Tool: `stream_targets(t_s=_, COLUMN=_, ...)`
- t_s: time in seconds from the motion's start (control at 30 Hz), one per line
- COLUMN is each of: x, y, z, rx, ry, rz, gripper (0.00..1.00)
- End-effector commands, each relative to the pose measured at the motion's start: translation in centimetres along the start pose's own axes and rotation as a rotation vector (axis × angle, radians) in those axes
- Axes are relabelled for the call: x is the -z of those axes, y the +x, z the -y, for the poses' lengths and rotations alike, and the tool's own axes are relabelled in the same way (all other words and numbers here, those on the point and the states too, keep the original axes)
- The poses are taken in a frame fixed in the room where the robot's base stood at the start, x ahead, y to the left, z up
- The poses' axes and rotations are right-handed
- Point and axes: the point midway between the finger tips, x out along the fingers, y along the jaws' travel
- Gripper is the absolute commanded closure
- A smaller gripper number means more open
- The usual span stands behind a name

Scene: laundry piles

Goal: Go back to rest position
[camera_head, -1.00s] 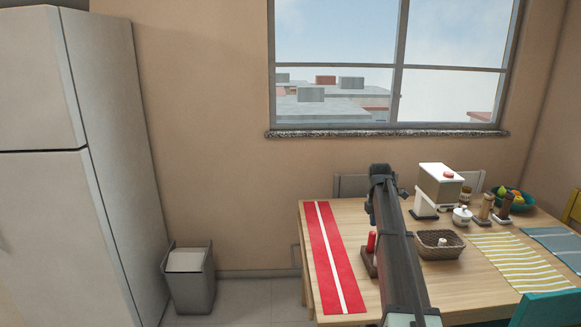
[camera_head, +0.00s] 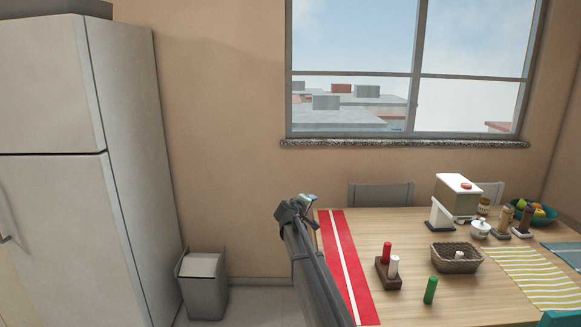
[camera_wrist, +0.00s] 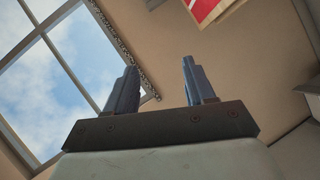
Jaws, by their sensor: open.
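My gripper (camera_wrist: 159,92) shows in the wrist view with its two fingers apart and nothing between them. Beyond the fingers are the wall, the window and a hanging red and white cloth end. In the head view my arm reaches up from the bottom, left of the table's middle. Its end, with my gripper (camera_head: 311,199), is small and partly hidden there, near the back left corner of the table and the red runner (camera_head: 341,260).
The wooden table (camera_head: 408,228) bears a holder with red and white bottles (camera_head: 388,272), a green bottle (camera_head: 430,290), a wicker basket (camera_head: 456,264), a dispenser (camera_head: 457,197) and striped mats (camera_head: 522,275). A grey bin (camera_head: 204,290) and a fridge (camera_head: 135,160) stand left.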

Motion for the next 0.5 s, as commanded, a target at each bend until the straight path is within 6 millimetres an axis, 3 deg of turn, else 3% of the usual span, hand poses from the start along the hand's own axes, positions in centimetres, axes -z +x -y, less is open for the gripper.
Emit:
stream_targets(t_s=0.1, x=2.6, y=-1.9, z=3.3, rx=-0.007, ry=0.078, rz=-0.084, gripper=0.46)
stream_targets(t_s=0.23, x=3.0, y=-3.5, z=8.2, rx=0.032, ry=0.159, rz=-0.126, gripper=0.46)
stream_targets(t_s=0.37, x=1.1, y=-4.4, z=13.3, rx=0.097, ry=0.211, rz=-0.108, gripper=0.46)
stream_targets(t_s=0.5, x=-2.5, y=-5.5, z=19.2, rx=0.182, ry=0.251, rz=-0.047, gripper=0.46)
